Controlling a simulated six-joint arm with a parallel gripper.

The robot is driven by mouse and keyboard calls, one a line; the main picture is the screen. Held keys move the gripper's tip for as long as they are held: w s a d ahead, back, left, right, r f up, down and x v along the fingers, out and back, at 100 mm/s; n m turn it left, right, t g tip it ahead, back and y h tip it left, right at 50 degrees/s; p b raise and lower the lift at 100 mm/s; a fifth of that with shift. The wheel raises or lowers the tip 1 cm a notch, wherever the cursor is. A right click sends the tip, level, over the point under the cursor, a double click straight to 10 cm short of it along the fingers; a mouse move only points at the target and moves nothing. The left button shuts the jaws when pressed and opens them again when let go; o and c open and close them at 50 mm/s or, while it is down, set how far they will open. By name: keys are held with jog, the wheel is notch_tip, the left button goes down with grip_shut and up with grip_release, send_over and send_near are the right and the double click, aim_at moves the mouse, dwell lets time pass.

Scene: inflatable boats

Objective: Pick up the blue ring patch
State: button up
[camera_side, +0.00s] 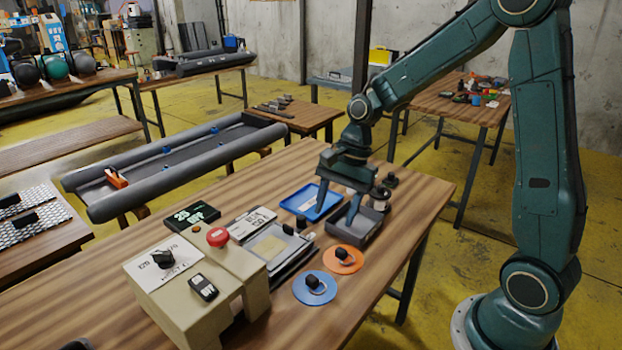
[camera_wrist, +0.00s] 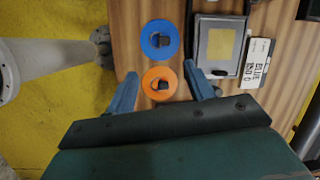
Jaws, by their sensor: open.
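The blue ring patch (camera_side: 314,288) is a flat blue disc with a dark knob and a pale ring, lying on the wooden table near its front edge. In the wrist view the blue patch (camera_wrist: 160,39) lies beyond the fingertips, past the orange patch. The orange ring patch (camera_side: 343,259) lies flat beside it, slightly apart. In the wrist view the orange patch (camera_wrist: 159,84) shows between my fingers. My gripper (camera_side: 346,203) is open and empty, above the table by the grey and blue trays. The two fingers of my gripper (camera_wrist: 160,82) are spread wide apart.
A grey open tray (camera_side: 368,232) and a blue tray (camera_side: 296,202) are near my gripper. A framed tray with a yellow square (camera_side: 272,247) stands left of the patches. A beige control box (camera_side: 185,300) with a red button (camera_side: 217,237) is farther left.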

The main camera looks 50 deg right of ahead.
jog(key=f+m, duration=0.1)
jog(key=w+f+m, duration=0.1)
jog(key=f, duration=0.1)
jog(key=w+d+f+m+y, duration=0.1)
jog(key=shift+f+g, duration=0.3)
jog(key=shift+f, duration=0.05)
jog(key=shift+a+f, duration=0.1)
send_over(313, 276)
jog(key=d, duration=0.2)
jog(key=shift+s+f, duration=0.15)
jog(key=shift+f, duration=3.75)
jog(key=shift+x, duration=2.6)
jog(key=c, duration=1.1)
